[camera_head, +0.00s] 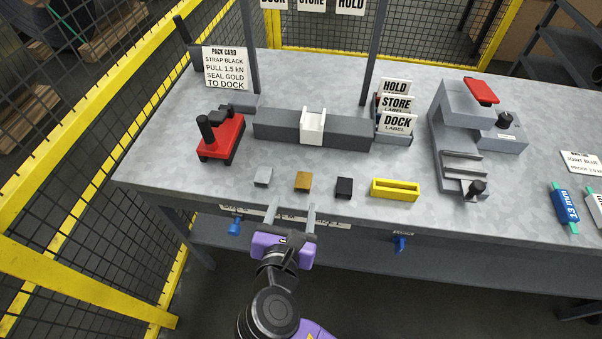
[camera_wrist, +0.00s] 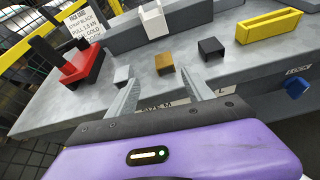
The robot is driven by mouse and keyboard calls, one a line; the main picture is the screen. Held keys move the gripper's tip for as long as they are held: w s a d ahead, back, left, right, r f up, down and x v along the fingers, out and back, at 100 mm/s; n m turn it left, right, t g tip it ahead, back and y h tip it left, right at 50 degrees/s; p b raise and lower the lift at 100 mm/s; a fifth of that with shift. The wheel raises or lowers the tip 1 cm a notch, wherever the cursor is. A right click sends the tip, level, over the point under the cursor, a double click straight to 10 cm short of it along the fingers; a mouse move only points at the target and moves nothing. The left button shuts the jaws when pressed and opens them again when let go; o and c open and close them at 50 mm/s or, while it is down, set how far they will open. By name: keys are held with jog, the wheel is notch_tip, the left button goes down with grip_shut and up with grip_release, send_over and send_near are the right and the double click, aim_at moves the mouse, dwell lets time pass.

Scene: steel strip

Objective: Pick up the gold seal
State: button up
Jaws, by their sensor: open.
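The gold seal (camera_head: 302,181) is a small gold-brown block near the front edge of the grey steel table (camera_head: 210,176). It stands between a silver-grey block (camera_head: 263,177) on its left and a black block (camera_head: 344,187) on its right. In the wrist view the gold seal (camera_wrist: 164,64) shows beyond the space between my fingers. My gripper (camera_head: 291,208) is open and empty at the table's front edge, short of the gold seal and apart from it. In the wrist view my gripper's fingers (camera_wrist: 155,88) point toward the row of blocks.
A yellow slotted holder (camera_head: 395,194) is right of the black block. A red tool (camera_head: 221,138) stands at the left. Behind lies a long dark bar with a white clip (camera_head: 312,135). A grey press with a red lever (camera_head: 481,91) stands right. A pack card (camera_head: 225,68) stands behind.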

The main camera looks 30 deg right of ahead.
aim_at(302, 188)
jog(key=shift+n, duration=0.5)
jog(key=x, duration=0.7)
jog(key=shift+d+f+p, duration=0.25)
jog(key=shift+d+p, duration=0.1)
jog(key=shift+d, duration=0.2)
grip_shut()
